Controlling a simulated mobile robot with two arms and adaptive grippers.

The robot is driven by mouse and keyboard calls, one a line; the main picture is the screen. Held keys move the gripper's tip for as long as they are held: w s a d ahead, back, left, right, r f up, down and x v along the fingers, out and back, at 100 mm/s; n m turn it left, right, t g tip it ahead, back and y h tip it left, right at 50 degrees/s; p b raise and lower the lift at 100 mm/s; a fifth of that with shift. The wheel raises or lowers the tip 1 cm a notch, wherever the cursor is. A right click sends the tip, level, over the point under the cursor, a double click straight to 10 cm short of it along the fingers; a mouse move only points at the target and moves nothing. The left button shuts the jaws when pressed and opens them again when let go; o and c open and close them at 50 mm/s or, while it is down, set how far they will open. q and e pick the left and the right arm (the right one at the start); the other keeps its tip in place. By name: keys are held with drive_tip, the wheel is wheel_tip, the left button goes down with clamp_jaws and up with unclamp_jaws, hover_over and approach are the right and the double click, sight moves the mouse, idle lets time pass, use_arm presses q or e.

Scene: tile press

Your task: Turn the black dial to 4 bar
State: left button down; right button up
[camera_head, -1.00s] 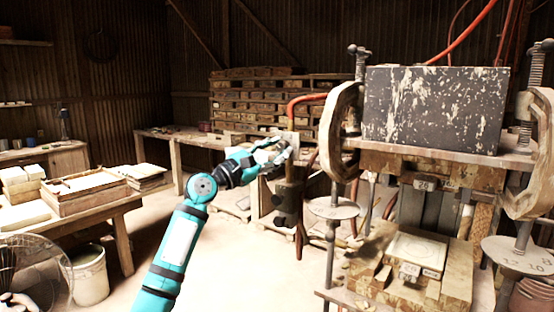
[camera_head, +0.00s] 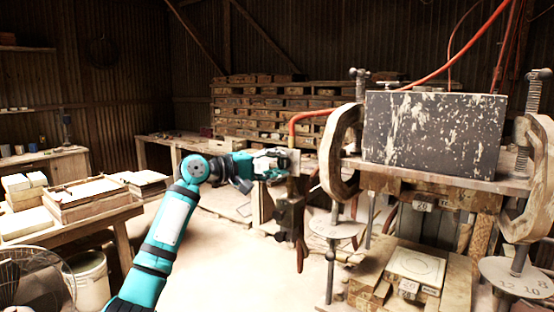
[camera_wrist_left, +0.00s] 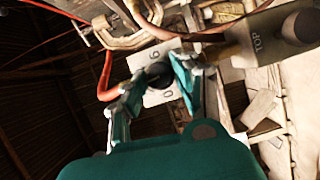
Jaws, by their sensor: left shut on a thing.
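The black dial (camera_wrist_left: 157,72) sits on a pale square plate (camera_wrist_left: 160,95) in the left wrist view. A 6 and a 0 show on the plate; the other marks are hidden or unclear. My left gripper (camera_wrist_left: 156,87) has one finger on either side of the dial and is shut on it. The dial's pointer cannot be made out. In the head view my left gripper (camera_head: 276,164) reaches the plate (camera_head: 294,160) on the dark valve stand (camera_head: 290,215), and hides the dial there. My right gripper is not in view.
A large press with a dark, paint-chipped block (camera_head: 435,132) stands just right of the dial. An orange hose (camera_head: 305,115) runs above the plate. Wooden crates (camera_head: 265,105) are stacked behind. A bench with a tile box (camera_head: 90,197) is at the left. Open floor lies between.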

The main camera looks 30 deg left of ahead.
use_arm(q)
drive_tip(key=m+p, duration=0.1)
drive_tip(key=m+g+y+p, duration=0.1)
drive_tip(key=m, duration=0.1)
drive_tip(key=shift+r+m+y+p, duration=0.2)
drive_tip(key=shift+m+y+p, duration=0.1)
drive_tip(key=shift+d+f+m+g+y+p, duration=0.1)
drive_tip(key=shift+m+g+y+p, duration=0.25)
drive_tip(key=shift+m+p, duration=0.4)
drive_tip(key=shift+m+y, duration=0.25)
drive_tip(key=c, duration=1)
unclamp_jaws()
drive_tip(key=shift+s, duration=0.15)
drive_tip(key=v, duration=1.1)
drive_tip(key=shift+s+a, duration=0.2)
drive_tip(key=shift+s, duration=0.1)
